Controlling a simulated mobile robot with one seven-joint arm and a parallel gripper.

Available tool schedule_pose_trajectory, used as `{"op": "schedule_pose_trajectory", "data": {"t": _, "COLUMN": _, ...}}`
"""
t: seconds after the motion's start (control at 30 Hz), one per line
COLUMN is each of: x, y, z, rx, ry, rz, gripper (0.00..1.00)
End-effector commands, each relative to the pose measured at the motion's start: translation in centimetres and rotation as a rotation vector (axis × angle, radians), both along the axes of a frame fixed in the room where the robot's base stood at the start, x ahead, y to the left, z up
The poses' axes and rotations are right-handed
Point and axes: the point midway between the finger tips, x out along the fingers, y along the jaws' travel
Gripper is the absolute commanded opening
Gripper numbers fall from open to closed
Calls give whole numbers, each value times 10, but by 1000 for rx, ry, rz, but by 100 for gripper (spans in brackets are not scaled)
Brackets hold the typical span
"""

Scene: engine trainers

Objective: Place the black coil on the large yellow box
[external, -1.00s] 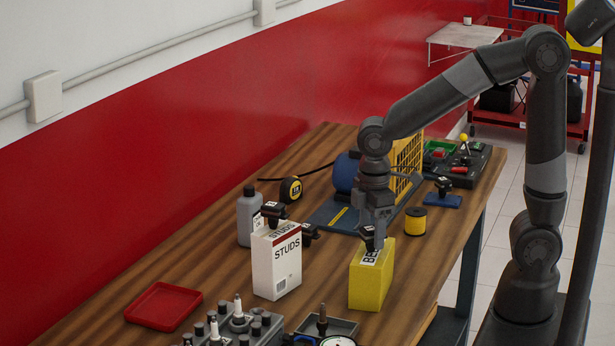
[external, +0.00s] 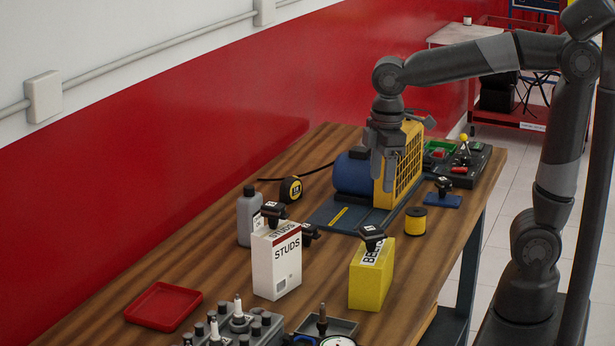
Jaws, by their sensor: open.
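A black coil (external: 371,234) with a small white mark sits on top of the yellow box (external: 371,284) labelled "BELTS", near the front right of the bench. It looks slightly tilted and rests on the box's upper face. My gripper (external: 383,182) is open and empty, pointing down in the air well above the coil and apart from it. Other similar black coils show: one on the white "STUDS" box (external: 276,268), one behind that box (external: 310,233), and one on a blue pad (external: 443,186).
A blue motor with a yellow grille cage (external: 412,160) stands behind my gripper. A yellow spool (external: 415,221), a grey bottle (external: 249,218) and a tape measure (external: 291,189) stand on the wooden bench. A red tray (external: 164,306) lies front left. Bare wood shows between tray and boxes.

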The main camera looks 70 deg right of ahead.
Motion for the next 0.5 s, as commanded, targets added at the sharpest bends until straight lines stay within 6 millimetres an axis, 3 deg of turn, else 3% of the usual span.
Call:
{"op": "schedule_pose_trajectory", "data": {"t": 0.3, "x": -63, "y": -60, "z": -1, "rx": 87, "ry": -249, "rz": -403, "gripper": 54}}
{"op": "schedule_pose_trajectory", "data": {"t": 0.5, "x": -91, "y": -82, "z": -12, "rx": 149, "ry": -369, "rz": -601, "gripper": 54}}
